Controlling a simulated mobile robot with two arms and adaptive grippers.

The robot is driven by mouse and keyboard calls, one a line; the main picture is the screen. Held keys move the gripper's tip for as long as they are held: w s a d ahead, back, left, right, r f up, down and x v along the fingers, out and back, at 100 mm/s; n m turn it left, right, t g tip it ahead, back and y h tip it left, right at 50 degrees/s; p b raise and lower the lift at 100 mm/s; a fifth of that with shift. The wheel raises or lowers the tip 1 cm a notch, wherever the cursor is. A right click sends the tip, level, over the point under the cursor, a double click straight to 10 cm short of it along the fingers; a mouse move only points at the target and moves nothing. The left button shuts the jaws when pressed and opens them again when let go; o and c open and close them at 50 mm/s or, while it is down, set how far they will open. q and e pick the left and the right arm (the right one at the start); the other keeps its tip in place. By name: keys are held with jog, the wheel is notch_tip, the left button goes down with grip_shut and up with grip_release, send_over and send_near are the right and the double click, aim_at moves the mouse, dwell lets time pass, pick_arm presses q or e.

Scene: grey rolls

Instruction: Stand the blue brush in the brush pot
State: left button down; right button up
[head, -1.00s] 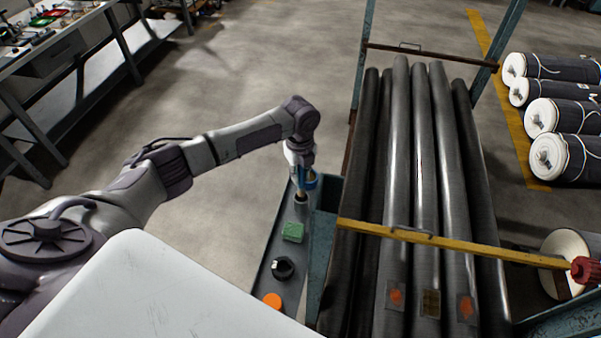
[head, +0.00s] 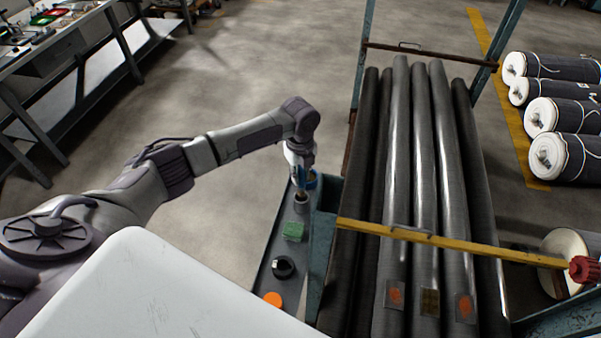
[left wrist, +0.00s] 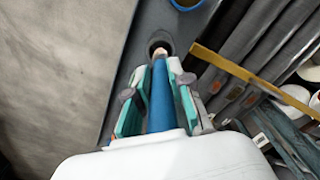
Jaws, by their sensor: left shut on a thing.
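My left gripper (head: 300,180) is shut on the blue brush (left wrist: 160,98), gripping its blue handle. The gripper points down above the narrow grey shelf beside the rack. The brush's pale end is directed at the dark opening of the brush pot (left wrist: 159,44). In the head view the small grey pot (head: 301,205) stands on the shelf just below the gripper. The pale end overlaps the pot's mouth in the wrist view; I cannot tell how far inside it is. My right gripper is not in view.
On the shelf, a blue round item (head: 312,180) is close behind the gripper. A green block (head: 293,231), a black round item (head: 283,267) and an orange disc (head: 273,299) lie nearer. The rack of grey rolls (head: 400,180) stands right, with a yellow bar (head: 460,247).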

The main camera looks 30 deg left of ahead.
aim_at(301, 188)
pick_arm(q)
jog(key=shift+f, duration=0.25)
jog(key=shift+f+b, duration=2.1)
jog(key=shift+f, duration=1)
jog(key=c, duration=1)
grip_release()
jog(key=shift+r, duration=0.1)
jog(key=shift+o, duration=0.2)
notch_tip(301, 188, up, 12)
